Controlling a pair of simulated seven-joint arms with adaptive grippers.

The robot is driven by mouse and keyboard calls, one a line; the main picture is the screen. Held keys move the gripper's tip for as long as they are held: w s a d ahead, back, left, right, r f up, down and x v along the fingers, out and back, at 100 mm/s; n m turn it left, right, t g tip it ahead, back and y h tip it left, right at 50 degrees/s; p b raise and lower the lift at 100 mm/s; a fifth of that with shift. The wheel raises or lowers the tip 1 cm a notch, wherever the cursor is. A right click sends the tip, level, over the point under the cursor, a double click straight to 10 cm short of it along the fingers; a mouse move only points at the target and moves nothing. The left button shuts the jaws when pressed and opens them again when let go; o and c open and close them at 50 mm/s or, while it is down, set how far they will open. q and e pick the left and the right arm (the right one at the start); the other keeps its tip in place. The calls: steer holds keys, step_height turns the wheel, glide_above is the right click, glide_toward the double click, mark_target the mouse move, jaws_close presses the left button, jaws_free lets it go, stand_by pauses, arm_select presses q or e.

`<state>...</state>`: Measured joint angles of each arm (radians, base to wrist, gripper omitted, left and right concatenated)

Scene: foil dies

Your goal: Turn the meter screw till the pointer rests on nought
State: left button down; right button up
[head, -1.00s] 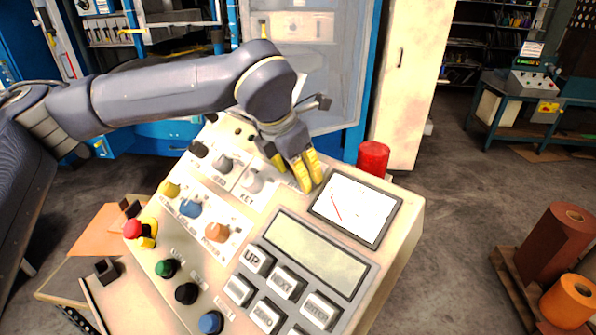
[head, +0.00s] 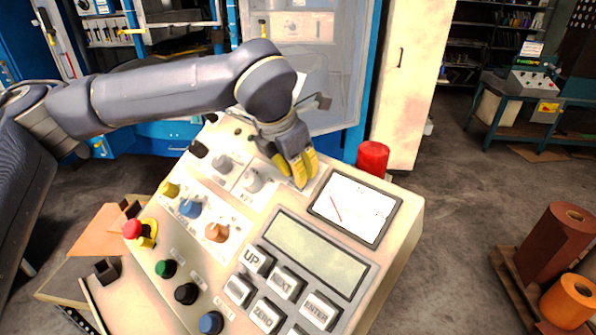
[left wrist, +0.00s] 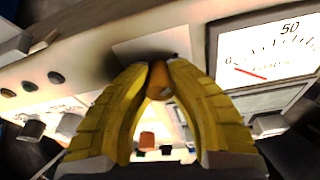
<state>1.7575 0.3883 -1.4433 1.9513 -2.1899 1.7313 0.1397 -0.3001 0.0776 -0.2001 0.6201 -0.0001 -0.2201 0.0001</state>
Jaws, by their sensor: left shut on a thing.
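The meter (head: 362,209) is a white dial in a dark frame on the upper right of the sloping panel. Its thin red pointer (head: 336,208) leans up to the left. In the left wrist view the pointer (left wrist: 250,73) has its left end close by the 0; whether it is exactly on the mark I cannot tell. My left gripper (head: 305,186) is just left of the meter, fingers down at the panel. In the left wrist view its yellow fingertips (left wrist: 158,72) are shut on a small orange-brown screw head (left wrist: 158,82), mostly hidden between them. My right gripper is out of view.
A red cylinder (head: 373,158) stands up behind the meter. A grey knob (head: 253,180) is close to my left fingers. The display (head: 316,254), keys and several coloured knobs cover the lower panel. Free floor lies right of the console.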

arm_select(q)
steer(key=shift+f, duration=0.1)
steer(key=n+h, duration=0.1)
steer(key=n, duration=0.4)
steer(key=shift+s+f+n+g, duration=0.1)
steer(key=shift+n+g, duration=0.2)
steer(key=shift+g, duration=0.1)
steer(key=shift+n+h, duration=0.5)
steer(key=shift+n, duration=1.7)
steer(key=shift+s, duration=0.1)
steer(key=c, duration=1.1)
jaws_free()
steer(key=shift+c, duration=0.2)
steer(key=v, duration=1.2)
steer(key=shift+w, duration=0.2)
